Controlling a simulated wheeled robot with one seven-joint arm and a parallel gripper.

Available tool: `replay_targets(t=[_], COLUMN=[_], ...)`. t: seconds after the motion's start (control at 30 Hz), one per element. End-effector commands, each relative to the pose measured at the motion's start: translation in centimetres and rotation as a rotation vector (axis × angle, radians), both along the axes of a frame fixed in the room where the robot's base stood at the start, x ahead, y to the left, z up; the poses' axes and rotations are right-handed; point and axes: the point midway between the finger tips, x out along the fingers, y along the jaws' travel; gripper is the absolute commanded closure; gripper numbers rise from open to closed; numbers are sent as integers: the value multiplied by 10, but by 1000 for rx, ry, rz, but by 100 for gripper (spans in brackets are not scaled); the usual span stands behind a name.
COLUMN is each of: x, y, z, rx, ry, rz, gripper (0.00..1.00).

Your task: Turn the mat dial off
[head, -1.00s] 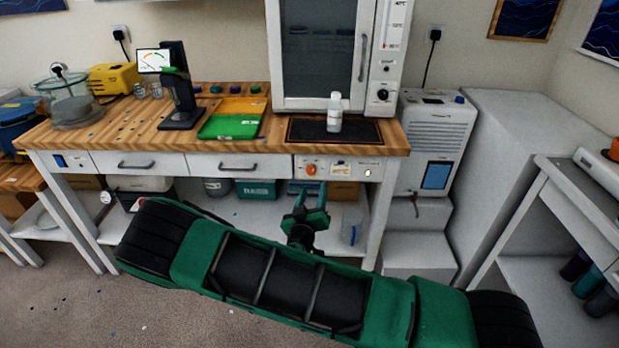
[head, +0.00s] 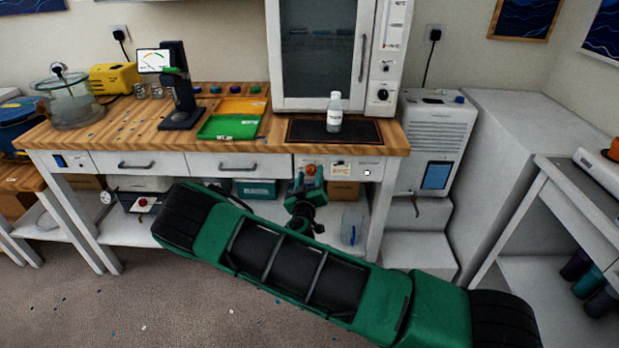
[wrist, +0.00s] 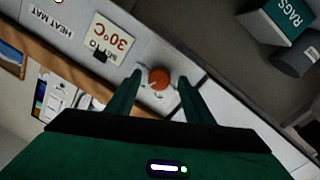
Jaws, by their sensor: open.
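The orange mat dial (head: 310,170) is on the white panel at the bench's front edge. In the wrist view the dial (wrist: 159,79) lies between the two fingers of my gripper (wrist: 160,82). In the head view my gripper (head: 308,181) is just at the dial, and its fingers partly cover it. The gripper is open, with a gap beside the dial in the wrist view. I cannot tell the dial's setting. The dark heat mat (head: 296,131) lies on the bench with a clear bottle (head: 334,118) standing on it. The panel's "HEAT MAT" label (wrist: 51,23) shows in the wrist view.
A 30°C card (wrist: 108,40) is beside the dial, and a small pale light (head: 367,173) is to its right in the head view. A drawer (head: 240,165) is left of the panel. The lower shelf holds a teal rags box (head: 257,189) and a jug (head: 352,222).

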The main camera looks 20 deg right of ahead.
Motion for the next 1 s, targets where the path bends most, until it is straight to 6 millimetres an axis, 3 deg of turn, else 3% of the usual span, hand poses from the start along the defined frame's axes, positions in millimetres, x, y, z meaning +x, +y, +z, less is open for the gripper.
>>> replay_targets(t=[0.33, 0.5, 1.0], x=[3, 3, 3], y=[-1, -1, 0], z=[0, 0, -1], rx=[1, 1, -100], ry=[0, 0, 34], rz=[0, 1, 2], gripper=[55, 94, 94])
